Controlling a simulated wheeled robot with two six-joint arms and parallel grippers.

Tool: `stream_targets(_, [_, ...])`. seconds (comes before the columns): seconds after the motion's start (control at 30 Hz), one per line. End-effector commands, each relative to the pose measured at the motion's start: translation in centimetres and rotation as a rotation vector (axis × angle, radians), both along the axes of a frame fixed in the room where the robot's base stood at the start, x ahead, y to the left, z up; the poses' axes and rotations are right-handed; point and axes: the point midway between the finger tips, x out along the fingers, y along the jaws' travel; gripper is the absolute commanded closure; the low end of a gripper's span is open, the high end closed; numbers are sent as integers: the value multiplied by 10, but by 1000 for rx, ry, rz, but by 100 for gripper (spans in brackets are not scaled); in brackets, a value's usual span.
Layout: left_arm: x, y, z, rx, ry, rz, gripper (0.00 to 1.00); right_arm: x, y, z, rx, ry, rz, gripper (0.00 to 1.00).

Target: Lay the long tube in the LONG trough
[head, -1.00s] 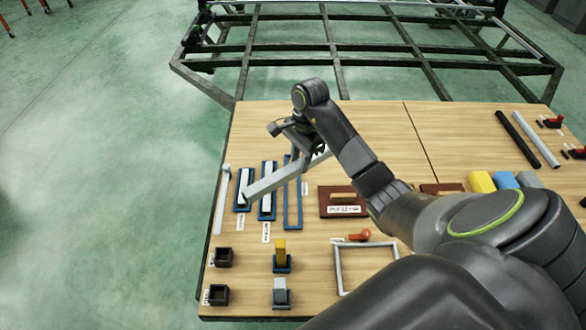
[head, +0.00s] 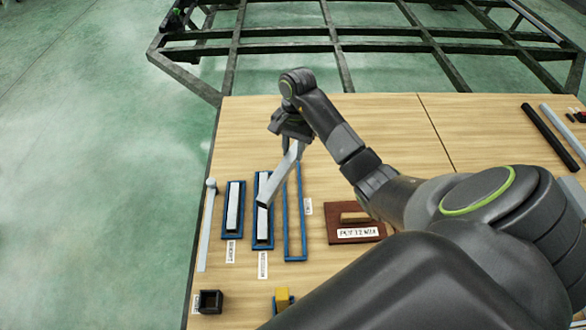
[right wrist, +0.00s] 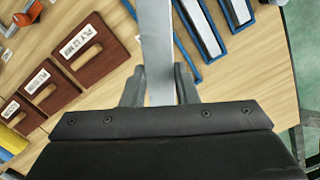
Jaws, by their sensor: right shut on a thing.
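The long tube (head: 280,178) is a light grey square bar. My right gripper (head: 292,134) is shut on it; the right wrist view shows the tube (right wrist: 157,40) between the two fingers (right wrist: 158,90). In the head view, the tube slants down to the left, and its near end overlaps the filled middle trough. The LONG trough (head: 303,230) is an empty, narrow blue frame, the rightmost of three; its label is too small to read. The tube and gripper hide part of its far end. The tube appears above the table. My left gripper is not in view.
The short trough (head: 225,228) and medium trough (head: 257,242) each hold a light bar. A thin pale bar (head: 205,232) lies at the left table edge. A brown board with a handle (head: 345,235) lies to the right. Dark and grey tubes (head: 550,138) lie far right.

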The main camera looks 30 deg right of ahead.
Motion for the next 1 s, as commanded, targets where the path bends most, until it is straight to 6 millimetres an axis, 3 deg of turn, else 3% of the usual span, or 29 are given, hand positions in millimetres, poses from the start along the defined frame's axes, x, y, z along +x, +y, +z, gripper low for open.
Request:
stream_targets(0.03, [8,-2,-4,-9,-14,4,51,1,0,-21,-1,-1,35,100])
stream_targets(0.23, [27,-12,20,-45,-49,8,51,0,0,-64,0,1,183,100])
stream_targets(0.5, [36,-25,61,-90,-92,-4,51,0,1,-117,4,6,376,100])
stream_targets(0.7, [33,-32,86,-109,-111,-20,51,0,1,-139,6,8,471,100])
stream_targets(1.0, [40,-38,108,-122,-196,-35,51,0,1,-161,7,9,507,100])
